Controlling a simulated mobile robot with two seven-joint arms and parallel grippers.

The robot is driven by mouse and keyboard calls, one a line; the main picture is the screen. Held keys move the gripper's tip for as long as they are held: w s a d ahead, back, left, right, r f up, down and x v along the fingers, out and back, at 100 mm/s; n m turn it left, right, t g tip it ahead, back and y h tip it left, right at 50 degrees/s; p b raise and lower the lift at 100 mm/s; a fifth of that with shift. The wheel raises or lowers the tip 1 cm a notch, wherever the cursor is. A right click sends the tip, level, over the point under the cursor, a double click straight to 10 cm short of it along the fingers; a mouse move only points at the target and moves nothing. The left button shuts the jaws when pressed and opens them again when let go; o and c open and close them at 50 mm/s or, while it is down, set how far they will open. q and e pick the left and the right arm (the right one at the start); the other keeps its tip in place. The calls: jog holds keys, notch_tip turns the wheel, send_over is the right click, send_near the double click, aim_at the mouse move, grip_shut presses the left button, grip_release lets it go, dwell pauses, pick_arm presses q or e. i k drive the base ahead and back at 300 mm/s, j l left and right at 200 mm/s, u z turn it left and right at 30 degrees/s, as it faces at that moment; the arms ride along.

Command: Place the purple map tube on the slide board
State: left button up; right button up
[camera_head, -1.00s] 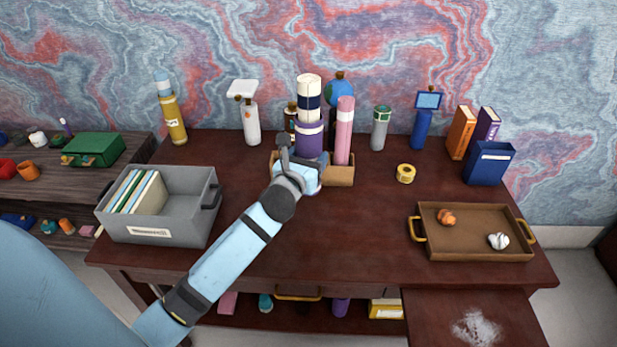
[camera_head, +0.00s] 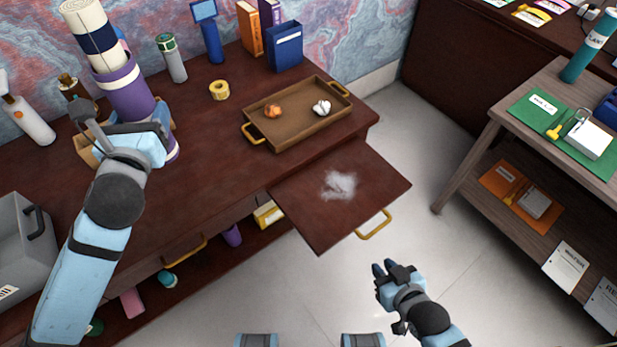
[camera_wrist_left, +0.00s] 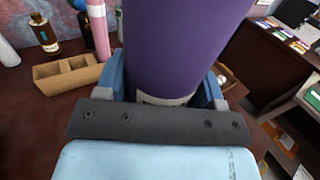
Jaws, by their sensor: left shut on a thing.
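The purple map tube (camera_head: 124,92) is upright, with a white and navy tube (camera_head: 92,38) showing above and behind it in the head view. My left gripper (camera_head: 152,138) is shut around the purple tube's lower part, which also fills the middle of the left wrist view (camera_wrist_left: 180,45). There the tube is beside the cardboard holder, not inside it. The slide board (camera_head: 310,208) sticks out from the desk's front, with a white powdery patch (camera_head: 340,185) on it. My right gripper (camera_head: 384,268) is over the floor in front of the board; its finger gap is unclear.
A brown tray (camera_head: 295,130) with two small lumps lies on the desk behind the board. A yellow tape roll (camera_head: 219,90) lies between tube and tray. The cardboard holder (camera_wrist_left: 70,76) is left of the tube. A grey bin (camera_head: 22,245) is at left.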

aim_at(335, 180)
jog(key=z, duration=1)
jog(key=k+j+z, duration=0.15)
jog(key=z, duration=0.25)
jog(key=k+j+z, duration=0.1)
jog(key=z, duration=0.25)
jog(key=k, duration=0.2)
